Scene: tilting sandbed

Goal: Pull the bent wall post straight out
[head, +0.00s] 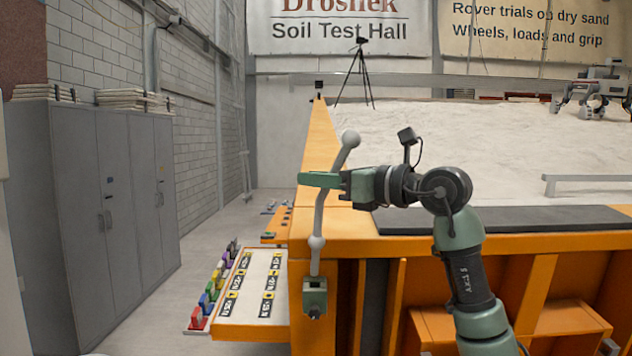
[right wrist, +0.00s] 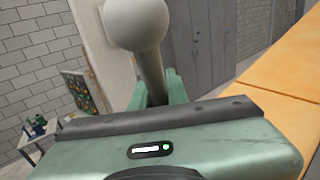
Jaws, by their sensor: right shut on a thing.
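The bent wall post (head: 318,218) is a light grey rod with a ball at its top and another ball low down. It stands in a green socket (head: 314,296) on the orange sandbed's corner, and its upper part leans to the right. My right gripper (head: 322,180) is shut on the rod below the top ball, reaching across it from the right. In the right wrist view the post (right wrist: 150,72) rises between the green fingers (right wrist: 160,88), its ball close to the camera. Whether the lower end is still seated inside the socket is hidden. My left gripper is not seen.
The orange sandbed wall (head: 322,140) runs back behind the post, with pale sand (head: 430,135) to its right. A low shelf with labels (head: 258,285) and coloured blocks (head: 212,290) lies left of the socket. Grey cabinets (head: 95,190) stand further left, with clear floor between.

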